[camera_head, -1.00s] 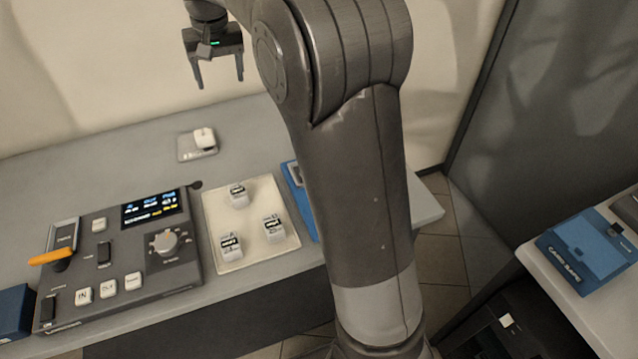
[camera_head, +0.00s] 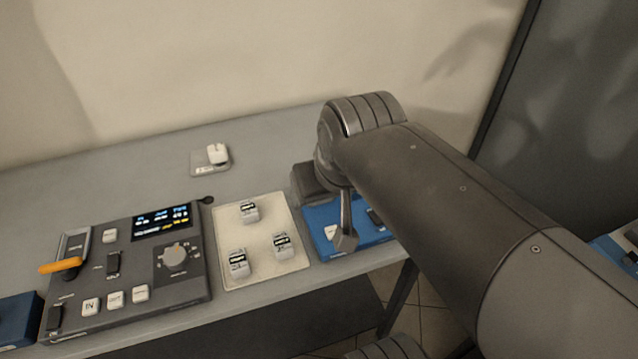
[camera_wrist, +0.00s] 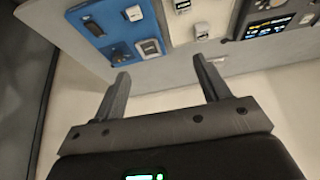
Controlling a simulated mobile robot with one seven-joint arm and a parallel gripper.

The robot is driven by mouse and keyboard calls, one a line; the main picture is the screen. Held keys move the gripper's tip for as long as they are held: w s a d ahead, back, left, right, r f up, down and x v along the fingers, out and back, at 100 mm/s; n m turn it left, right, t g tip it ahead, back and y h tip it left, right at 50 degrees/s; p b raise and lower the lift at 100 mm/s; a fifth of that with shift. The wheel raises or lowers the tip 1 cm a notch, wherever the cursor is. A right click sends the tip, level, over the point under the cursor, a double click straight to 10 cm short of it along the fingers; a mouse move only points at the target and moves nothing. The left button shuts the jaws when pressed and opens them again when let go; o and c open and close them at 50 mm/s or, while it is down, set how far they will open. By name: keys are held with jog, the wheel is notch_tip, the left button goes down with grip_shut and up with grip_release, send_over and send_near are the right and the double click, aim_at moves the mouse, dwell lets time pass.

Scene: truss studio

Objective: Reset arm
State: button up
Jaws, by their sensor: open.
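My gripper (camera_wrist: 161,68) shows in the wrist view with its two dark fingers apart and nothing between them. Past the fingers are the pale wall and the grey tabletop (camera_wrist: 160,77). The blue case also shows at the upper left of the wrist view (camera_wrist: 88,30).
On the table (camera_head: 110,170) stand a control panel (camera_head: 195,285) with an orange-handled lever, a cream tray (camera_head: 262,228) bearing three small white labelled blocks, and a small grey pad (camera_head: 205,168) with a white object on it. The table's back strip is mostly clear.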

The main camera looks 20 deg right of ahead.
jog(key=shift+s+d+f, duration=0.15)
jog(key=shift+s+f, duration=0.7)
jog(key=shift+s, duration=0.15)
dwell(0.7)
